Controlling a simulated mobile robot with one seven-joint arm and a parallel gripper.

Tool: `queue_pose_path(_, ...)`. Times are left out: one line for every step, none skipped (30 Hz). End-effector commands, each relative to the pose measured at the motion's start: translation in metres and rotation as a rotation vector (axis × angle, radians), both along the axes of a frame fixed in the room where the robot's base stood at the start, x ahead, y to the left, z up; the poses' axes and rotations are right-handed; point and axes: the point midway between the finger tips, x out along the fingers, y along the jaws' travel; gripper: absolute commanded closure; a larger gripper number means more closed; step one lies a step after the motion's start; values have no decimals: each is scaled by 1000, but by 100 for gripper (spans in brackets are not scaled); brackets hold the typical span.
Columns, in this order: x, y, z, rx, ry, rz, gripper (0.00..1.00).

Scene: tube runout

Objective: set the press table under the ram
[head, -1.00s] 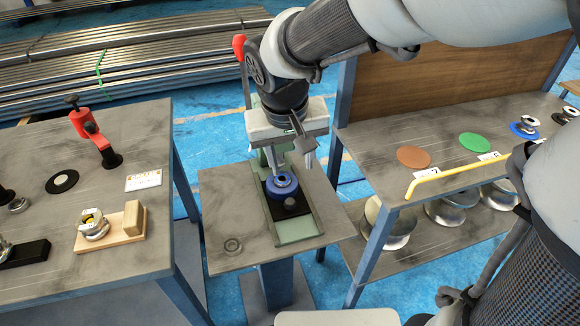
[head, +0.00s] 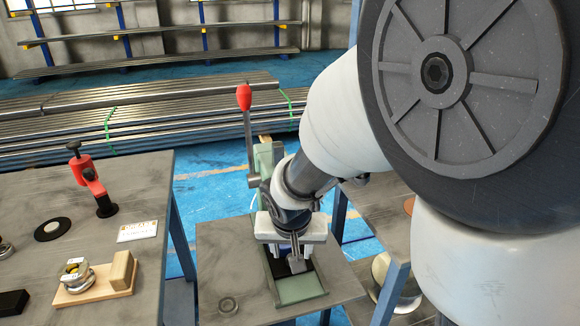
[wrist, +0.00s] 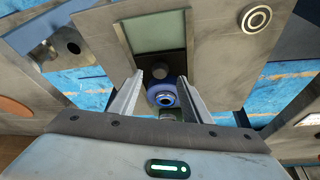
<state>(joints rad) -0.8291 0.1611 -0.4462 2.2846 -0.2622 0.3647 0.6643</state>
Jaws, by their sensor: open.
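The press has a green base (head: 300,289) and a lever with a red knob (head: 244,97). Its black sliding table (head: 282,269) lies in the green channel, mostly hidden by my gripper in the head view. In the wrist view, the table's dark round knob (wrist: 160,70) and a blue ring-shaped part (wrist: 167,93) with a metal centre show between my fingers. My gripper (head: 290,255) is open above the table, its fingers on either side of the knob and blue part. I cannot tell whether the fingers touch anything. The ram is not clearly visible.
The left bench (head: 135,193) holds a red clamp (head: 90,185), a black disc (head: 53,229) and a wooden block fixture (head: 95,280). The lever stands close to my arm. A right bench is largely hidden by my arm.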

Motion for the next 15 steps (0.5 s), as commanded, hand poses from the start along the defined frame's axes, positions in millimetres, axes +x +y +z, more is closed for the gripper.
queue_pose_path(3,-1,-12,-4,2,-2,56)
queue_pose_path(5,-1,-16,-4,2,-2,56)
queue_pose_path(8,-1,-21,-2,1,-3,56)
queue_pose_path(9,-1,-24,-2,1,-2,56)
queue_pose_path(10,-1,-27,-3,1,-1,56)
queue_pose_path(12,-1,-30,-2,0,-1,56)
queue_pose_path(13,-1,-32,-1,0,-1,56)
queue_pose_path(14,-1,-33,-1,-1,-1,56)
queue_pose_path(14,-1,-34,-1,0,-1,56)
queue_pose_path(15,-1,-35,-1,0,-1,56)
queue_pose_path(15,-1,-36,0,0,0,56)
queue_pose_path(15,-1,-36,0,0,0,56)
queue_pose_path(15,-1,-36,0,0,1,56)
queue_pose_path(15,-1,-36,0,0,1,56)
queue_pose_path(15,-1,-36,0,0,1,56)
